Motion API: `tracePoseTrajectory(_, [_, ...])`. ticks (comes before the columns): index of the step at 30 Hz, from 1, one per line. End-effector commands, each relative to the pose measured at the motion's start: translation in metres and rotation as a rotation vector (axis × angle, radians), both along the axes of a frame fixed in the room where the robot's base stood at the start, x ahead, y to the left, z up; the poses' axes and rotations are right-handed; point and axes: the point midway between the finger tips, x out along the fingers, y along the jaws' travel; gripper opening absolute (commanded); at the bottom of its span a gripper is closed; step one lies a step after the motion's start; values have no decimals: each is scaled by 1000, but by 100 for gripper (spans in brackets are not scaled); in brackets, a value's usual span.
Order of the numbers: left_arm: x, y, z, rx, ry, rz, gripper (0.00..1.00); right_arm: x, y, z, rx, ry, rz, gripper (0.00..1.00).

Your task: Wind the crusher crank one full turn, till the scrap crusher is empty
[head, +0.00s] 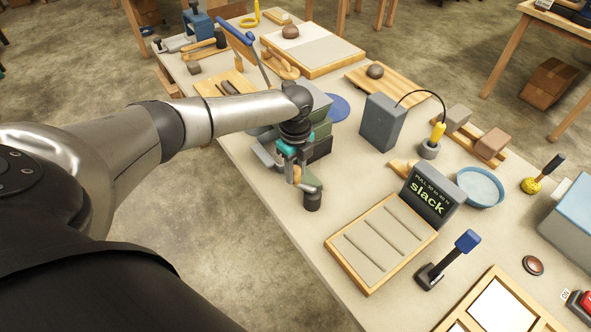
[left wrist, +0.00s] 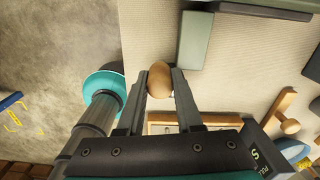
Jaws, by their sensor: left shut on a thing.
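My left gripper (head: 297,178) is at the near-left side of the scrap crusher (head: 320,130), a dark green and grey block on the workbench, partly hidden behind my arm. In the left wrist view the gripper (left wrist: 157,100) has its two fingers on either side of a rounded brown wooden knob (left wrist: 158,78), which appears to be the crank's handle. It is shut on this knob. The rest of the crank is mostly hidden by the gripper. The inside of the crusher cannot be seen. My right gripper is not in view.
A screen reading "slack" (head: 430,198) stands behind a ribbed wooden-framed tray (head: 372,252). A grey box (head: 382,123) with a cable stands right of the crusher. A blue-topped lever (head: 455,255) and a blue bowl (head: 480,186) are farther right. Bare floor lies left of the bench.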

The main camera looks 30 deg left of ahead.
Motion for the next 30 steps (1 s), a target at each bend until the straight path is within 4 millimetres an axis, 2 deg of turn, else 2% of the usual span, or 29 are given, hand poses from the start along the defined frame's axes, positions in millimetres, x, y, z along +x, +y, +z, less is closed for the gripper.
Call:
tracePoseTrajectory(5, [-1, 0, 1, -1, 0, 18, 0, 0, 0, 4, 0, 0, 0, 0])
tracePoseTrajectory(11, [-5, -2, 3, -3, 2, 96, 0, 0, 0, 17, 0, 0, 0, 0])
tracePoseTrajectory(30, [-30, -16, 4, -2, 3, 662, 0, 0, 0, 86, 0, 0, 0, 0])
